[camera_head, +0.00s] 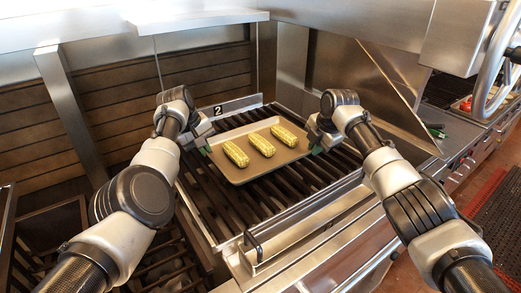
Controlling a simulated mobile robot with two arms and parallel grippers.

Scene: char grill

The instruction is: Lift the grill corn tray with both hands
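A flat tan tray (240,175) lies on the dark bars of the grill, or very close above them. Three yellow corn cobs lie side by side on it: a left cob (236,154), a middle cob (261,144) and a right cob (285,136). My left gripper (206,148) is at the tray's left edge. My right gripper (316,148) is at the tray's right edge. The fingertips of both are small and partly hidden by the wrists, so I cannot tell whether they are closed on the rim.
The grill grate (285,190) has bare bars around the tray. A metal front ledge with a handle (252,243) runs along the near side. A steel partition (385,85) stands at the right, and a plate marked 2 (218,110) is behind the tray.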

